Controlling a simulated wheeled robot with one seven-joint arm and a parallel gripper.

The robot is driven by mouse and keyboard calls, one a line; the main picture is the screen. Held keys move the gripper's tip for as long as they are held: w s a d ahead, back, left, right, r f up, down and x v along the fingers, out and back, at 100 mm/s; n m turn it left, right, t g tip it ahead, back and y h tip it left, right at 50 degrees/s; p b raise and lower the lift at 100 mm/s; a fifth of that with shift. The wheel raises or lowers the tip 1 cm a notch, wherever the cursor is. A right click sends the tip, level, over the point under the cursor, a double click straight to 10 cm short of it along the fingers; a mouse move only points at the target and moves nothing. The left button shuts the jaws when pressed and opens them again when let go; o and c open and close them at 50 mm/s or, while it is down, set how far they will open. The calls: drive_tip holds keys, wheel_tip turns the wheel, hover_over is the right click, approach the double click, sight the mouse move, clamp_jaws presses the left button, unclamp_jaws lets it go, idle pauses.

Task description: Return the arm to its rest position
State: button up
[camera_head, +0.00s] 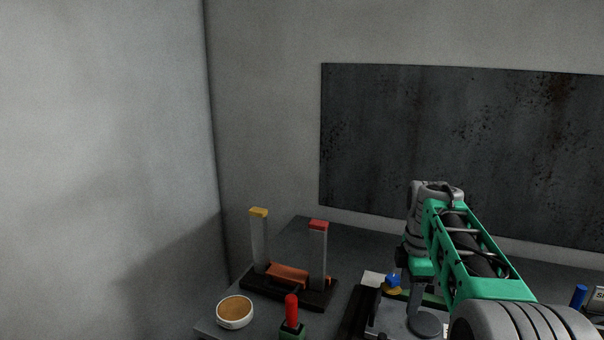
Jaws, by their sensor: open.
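My arm, green and grey, comes up from the lower right and bends down at its wrist. My gripper (409,284) points down over the right part of the dark table (345,245). It is open, with nothing seen held in it, though its fingertips are small and partly hidden. A small blue knob on a gold base (392,284) shows just left of it. I cannot tell whether they touch.
A black stand with two posts (288,291), topped yellow and red, is on the left. A white round cup with brown contents (235,311) and a red-handled thing (292,312) stand nearer. A blue cylinder (578,296) is at the right. A dark panel (450,145) hangs behind.

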drive_tip(key=s+a+f+m+t, duration=0.1)
drive_tip(key=s+a+f+m, duration=0.1)
drive_tip(key=s+m, duration=0.3)
drive_tip(key=s+a+f+m+t, duration=0.1)
drive_tip(key=s+a+m, duration=0.3)
drive_tip(key=s, duration=0.5)
drive_tip(key=s+a+f+m+t, duration=0.1)
drive_tip(key=s+a+f+m, duration=0.1)
drive_tip(key=s+m, duration=0.5)
drive_tip(key=shift+a+f+m, duration=0.3)
drive_tip(key=shift+a, duration=0.5)
idle(2.0)
